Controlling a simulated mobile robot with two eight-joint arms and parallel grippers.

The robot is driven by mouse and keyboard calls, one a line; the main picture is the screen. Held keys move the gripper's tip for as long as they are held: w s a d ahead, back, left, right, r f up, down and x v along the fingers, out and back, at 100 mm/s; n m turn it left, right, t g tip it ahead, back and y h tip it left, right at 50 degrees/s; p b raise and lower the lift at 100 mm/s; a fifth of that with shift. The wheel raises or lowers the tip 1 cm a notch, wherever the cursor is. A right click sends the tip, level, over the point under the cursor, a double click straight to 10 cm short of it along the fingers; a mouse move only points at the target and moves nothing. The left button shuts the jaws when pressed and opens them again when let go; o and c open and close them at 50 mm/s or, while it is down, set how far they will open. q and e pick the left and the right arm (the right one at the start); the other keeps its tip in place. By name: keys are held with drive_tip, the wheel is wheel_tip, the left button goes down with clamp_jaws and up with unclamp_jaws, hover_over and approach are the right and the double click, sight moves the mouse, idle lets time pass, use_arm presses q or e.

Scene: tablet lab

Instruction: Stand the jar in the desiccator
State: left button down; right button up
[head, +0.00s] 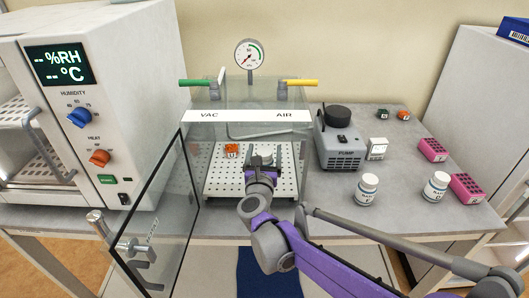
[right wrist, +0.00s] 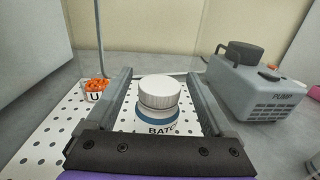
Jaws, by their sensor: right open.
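The desiccator (head: 205,119) is a clear chamber with its glass door (head: 160,215) swung open to the left. Inside lies a white perforated plate (head: 222,185). My right gripper (head: 264,158) reaches through the front over the plate. In the right wrist view a white-lidded jar (right wrist: 158,93) with a blue band and a "BATC…" label stands upright, seemingly on the plate. It is between the fingers of the right gripper (right wrist: 157,76), which are open with small gaps beside it. The jar's base is hidden by the gripper. My left gripper is not in view.
A small cup of orange beads (head: 232,150) stands on the plate, left of the gripper. A pump (head: 341,148) stands right of the chamber. Two white jars, one nearer (head: 367,190) and one farther right (head: 436,187), and pink racks (head: 466,187) stand on the right of the bench.

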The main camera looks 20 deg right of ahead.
drive_tip(key=s+a+n+y, duration=0.7)
drive_tip(key=s+a+n, duration=0.1)
drive_tip(key=s+n, duration=0.55)
drive_tip(key=s+d+f+n+g, duration=0.4)
drive_tip(key=s+f+n+g, duration=0.2)
drive_tip(key=s+f+n, duration=0.3)
drive_tip(key=s+d+f+n+g, duration=0.4)
drive_tip(key=s+f+n, duration=0.5)
drive_tip(key=s+n, duration=0.4)
drive_tip(key=n+g, duration=0.1)
drive_tip(key=n, duration=0.3)
drive_tip(key=shift+s+f+n+g+h, duration=0.3)
drive_tip(key=shift+f+n+g, duration=0.05)
drive_tip(key=shift+f+g, duration=0.05)
